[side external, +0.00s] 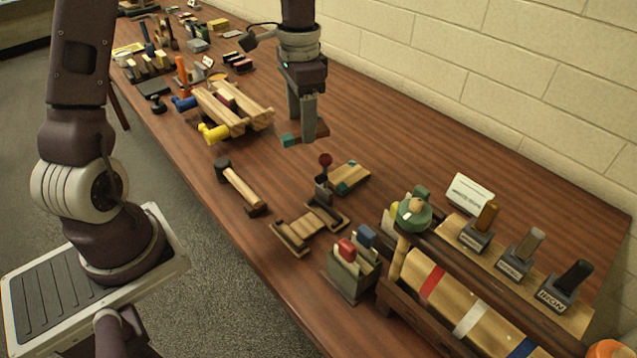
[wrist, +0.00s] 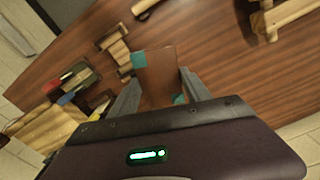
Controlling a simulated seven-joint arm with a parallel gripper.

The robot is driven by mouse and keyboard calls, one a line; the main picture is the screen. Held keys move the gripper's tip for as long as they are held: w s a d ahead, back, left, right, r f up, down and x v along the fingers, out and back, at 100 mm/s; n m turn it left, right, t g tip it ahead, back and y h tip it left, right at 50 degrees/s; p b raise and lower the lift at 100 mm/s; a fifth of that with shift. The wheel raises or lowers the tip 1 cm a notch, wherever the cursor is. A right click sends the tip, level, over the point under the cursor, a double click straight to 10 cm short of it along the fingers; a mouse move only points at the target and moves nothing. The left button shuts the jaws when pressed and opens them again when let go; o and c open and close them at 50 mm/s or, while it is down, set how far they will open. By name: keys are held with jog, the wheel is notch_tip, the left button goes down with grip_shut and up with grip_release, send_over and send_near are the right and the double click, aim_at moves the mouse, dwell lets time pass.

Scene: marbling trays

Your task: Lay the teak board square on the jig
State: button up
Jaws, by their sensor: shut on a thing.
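My gripper (side external: 303,136) points down over the middle of the table, shut on a reddish-brown board with teal corners, which I take as the teak board (side external: 319,130). In the wrist view the board (wrist: 158,75) lies between the two grey fingers (wrist: 160,97), with teal at two corners. I cannot tell how high it is above the table. A slatted wooden frame with dark end bars (side external: 308,229), which may be the jig, stands apart from the board, nearer the front edge. It also shows in the wrist view (wrist: 117,47).
A red-knobbed lever (side external: 325,162) stands beside a pale board with teal corners (side external: 349,177). A mallet (side external: 240,185) lies left of the frame. A block holder (side external: 347,285) and a roller rack (side external: 405,305) stand right. A wooden clamp (side external: 235,105) lies left of my gripper.

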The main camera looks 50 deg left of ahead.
jog(key=n, duration=0.1)
jog(key=d+r+n, duration=0.1)
jog(key=n, duration=0.1)
jog(key=shift+w+d+r, duration=0.1)
jog(key=shift+d+r, duration=0.05)
jog(key=s+d+f+m, duration=0.3)
jog(key=s+d+m, duration=0.3)
jog(key=d, duration=0.3)
jog(key=n, duration=0.4)
send_over(307, 225)
jog(key=d, duration=0.2)
jog(key=f, duration=0.7)
jog(key=shift+s+a+f, duration=0.2)
jog(key=shift+s+a, duration=0.05)
jog(key=shift+w+a+f+n, duration=0.1)
jog(key=shift+a+f+n, duration=0.25)
jog(key=shift+f+n, duration=0.3)
jog(key=shift+w+a+f+n, duration=0.1)
jog(key=shift+a+f+n, duration=0.25)
jog(key=shift+f+n, duration=0.25)
jog(key=shift+f, duration=1.5)
jog(key=o, duration=1.5)
jog(key=shift+f, duration=0.15)
